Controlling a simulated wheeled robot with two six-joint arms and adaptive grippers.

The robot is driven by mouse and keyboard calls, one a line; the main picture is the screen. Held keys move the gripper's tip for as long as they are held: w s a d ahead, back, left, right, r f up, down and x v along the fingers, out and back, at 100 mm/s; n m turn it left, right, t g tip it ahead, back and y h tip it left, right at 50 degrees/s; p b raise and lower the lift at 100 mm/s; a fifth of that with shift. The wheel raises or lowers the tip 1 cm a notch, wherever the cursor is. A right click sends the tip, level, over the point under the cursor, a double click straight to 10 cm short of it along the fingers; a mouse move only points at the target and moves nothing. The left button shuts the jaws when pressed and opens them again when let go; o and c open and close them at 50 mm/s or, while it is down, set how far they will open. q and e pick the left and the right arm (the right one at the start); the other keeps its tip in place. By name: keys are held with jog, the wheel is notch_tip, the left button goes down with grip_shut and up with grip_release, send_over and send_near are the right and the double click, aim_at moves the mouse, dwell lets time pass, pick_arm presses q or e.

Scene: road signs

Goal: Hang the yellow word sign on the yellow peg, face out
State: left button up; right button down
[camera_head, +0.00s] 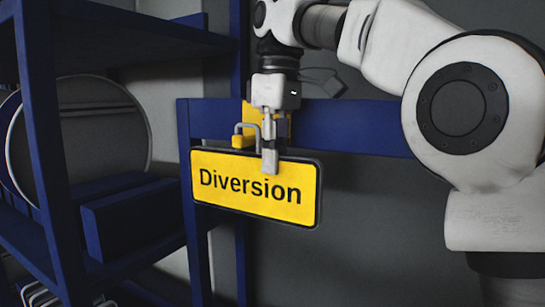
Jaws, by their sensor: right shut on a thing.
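The yellow word sign (255,205) reads "Diversion" in black letters and has a dark rim. Its face is toward the camera, and it tilts slightly down to the right. My right gripper (270,160) comes from above and is shut on the sign's top edge. The yellow peg (238,141) shows just left of the gripper, right above the sign's top edge. A yellow patch shows behind the gripper on the blue rail. The gripper and sign hide part of the peg area, and I cannot tell whether the sign touches the peg. My left gripper is not in view.
A blue rail (360,127) runs across behind the sign, with a blue upright at its left end. A blue shelf rack (45,150) stands at the left, with a large round disc (100,130) in it. My right arm fills the upper right. Below right of the sign is clear.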

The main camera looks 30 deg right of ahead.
jog(key=shift+f+b, duration=0.55)
jog(key=shift+f, duration=0.25)
jog(key=c, duration=1.1)
grip_release()
